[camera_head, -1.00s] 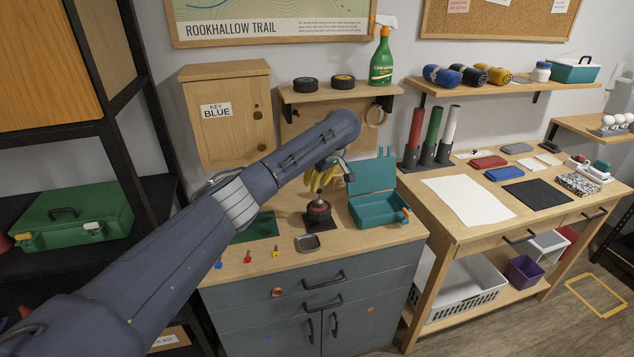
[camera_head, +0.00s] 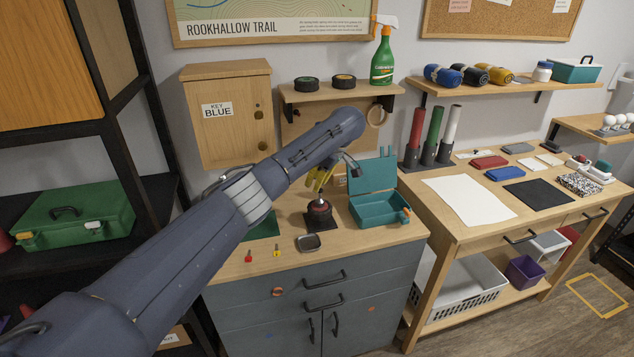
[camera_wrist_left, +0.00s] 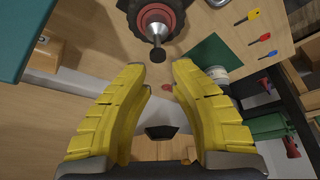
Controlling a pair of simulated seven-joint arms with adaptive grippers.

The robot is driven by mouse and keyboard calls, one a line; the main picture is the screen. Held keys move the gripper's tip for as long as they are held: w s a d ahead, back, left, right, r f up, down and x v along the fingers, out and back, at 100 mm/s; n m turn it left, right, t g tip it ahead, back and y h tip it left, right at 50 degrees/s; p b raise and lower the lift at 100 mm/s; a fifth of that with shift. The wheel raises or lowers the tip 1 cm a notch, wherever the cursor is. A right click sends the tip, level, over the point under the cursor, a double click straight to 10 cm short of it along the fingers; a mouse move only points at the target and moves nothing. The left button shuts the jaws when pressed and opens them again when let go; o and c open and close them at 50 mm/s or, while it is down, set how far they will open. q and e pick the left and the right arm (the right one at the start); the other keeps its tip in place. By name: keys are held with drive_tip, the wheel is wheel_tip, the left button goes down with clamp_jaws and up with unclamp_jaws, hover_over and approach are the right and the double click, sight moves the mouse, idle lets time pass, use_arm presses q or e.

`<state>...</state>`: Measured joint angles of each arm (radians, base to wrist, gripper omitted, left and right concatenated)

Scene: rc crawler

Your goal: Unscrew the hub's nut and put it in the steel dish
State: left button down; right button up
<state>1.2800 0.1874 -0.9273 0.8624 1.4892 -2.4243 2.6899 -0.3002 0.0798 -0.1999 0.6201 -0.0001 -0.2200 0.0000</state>
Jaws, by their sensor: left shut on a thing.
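The hub (camera_head: 319,210), dark with a red ring, stands on a black base on the cabinet top. In the left wrist view the hub (camera_wrist_left: 156,17) shows a metal stud with a small dark nut (camera_wrist_left: 157,55) at its end. My left gripper (camera_head: 317,188) is over the hub, its yellow fingers pointing down. In the wrist view its fingertips (camera_wrist_left: 162,80) flank the nut's end of the stud, shut on the nut; the contact itself is hard to see. The steel dish (camera_head: 308,242) is empty, in front of the hub. My right gripper is not in view.
An open teal box (camera_head: 380,212) stands right of the hub. A green mat (camera_head: 264,227) lies to the left, partly behind my arm. Red (camera_head: 248,256) and yellow (camera_head: 277,251) keys lie near the front edge. A shelf with two wheels hangs above.

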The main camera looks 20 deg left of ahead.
use_arm(q)
drive_tip(key=shift+r, duration=1.35)
drive_tip(key=shift+w+f+m+t, duration=0.1)
drive_tip(key=shift+m+t, duration=0.2)
drive_tip(key=shift+m, duration=0.5)
idle(0.4)
drive_tip(key=shift+f, duration=1.3)
idle(0.8)
drive_tip(key=shift+n+g, duration=0.5)
drive_tip(key=shift+n, duration=0.8)
